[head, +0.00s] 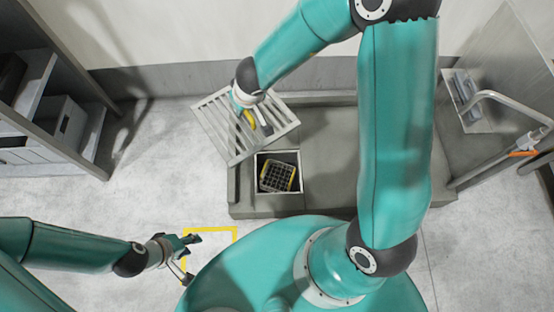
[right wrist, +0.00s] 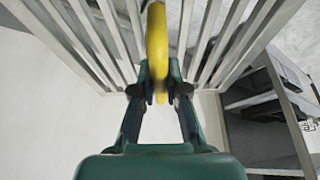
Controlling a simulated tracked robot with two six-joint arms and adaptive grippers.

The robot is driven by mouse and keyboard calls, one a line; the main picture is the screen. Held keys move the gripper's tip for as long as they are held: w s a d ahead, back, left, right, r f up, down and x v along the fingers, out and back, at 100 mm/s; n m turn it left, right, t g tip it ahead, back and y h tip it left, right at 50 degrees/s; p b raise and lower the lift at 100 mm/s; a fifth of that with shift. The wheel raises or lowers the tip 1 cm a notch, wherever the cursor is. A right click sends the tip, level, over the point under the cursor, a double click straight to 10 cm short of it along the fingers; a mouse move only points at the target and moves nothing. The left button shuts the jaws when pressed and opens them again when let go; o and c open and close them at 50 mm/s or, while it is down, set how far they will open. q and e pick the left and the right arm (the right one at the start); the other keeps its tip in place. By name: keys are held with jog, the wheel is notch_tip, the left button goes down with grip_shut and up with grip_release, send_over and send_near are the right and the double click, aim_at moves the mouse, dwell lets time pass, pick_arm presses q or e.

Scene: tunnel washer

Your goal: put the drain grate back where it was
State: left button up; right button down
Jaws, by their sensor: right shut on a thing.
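The drain grate (head: 219,128), a light slatted panel with a yellow handle (head: 249,117), hangs tilted beside and partly over the back left of the square drain opening (head: 293,157). My right gripper (head: 257,121) is shut on the yellow handle. In the right wrist view the handle (right wrist: 157,40) sits between the fingertips (right wrist: 160,88), with the slats (right wrist: 105,40) behind it. The opening is uncovered, and a dark basket with a yellow rim (head: 277,177) sits inside it. My left gripper (head: 192,258) is open and empty over the floor at the lower left.
A grey raised plinth (head: 325,150) surrounds the opening. A yellow outlined square (head: 234,232) is marked on the floor near my left gripper. A shelf unit (head: 75,135) stands at the left. A metal panel with a curved rail (head: 500,98) stands at the right.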

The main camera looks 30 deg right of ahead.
jog(key=shift+s+d+r, duration=0.1)
jog(key=shift+d, duration=0.05)
jog(key=shift+d+f+b, duration=0.15)
jog(key=shift+f+b, duration=0.2)
jog(key=shift+f, duration=0.15)
jog(key=d+f+m+b, duration=0.2)
jog(key=f+b, duration=1.1)
jog(key=f, duration=0.7)
jog(key=d+f+m+h+b, duration=0.1)
jog(key=d+f+b, duration=0.4)
jog(key=f+b, duration=0.8)
jog(key=w+d+f+m+h+b, duration=0.1)
jog(key=d+f+m+b, duration=0.2)
jog(key=f+b, duration=1)
notch_tip(320, 180, down, 14)
jog(key=shift+d+r+b, duration=0.15)
jog(key=shift+d+b, duration=0.2)
jog(key=shift+d, duration=0.35)
jog(key=shift+f+b, duration=0.3)
jog(key=shift+f, duration=0.2)
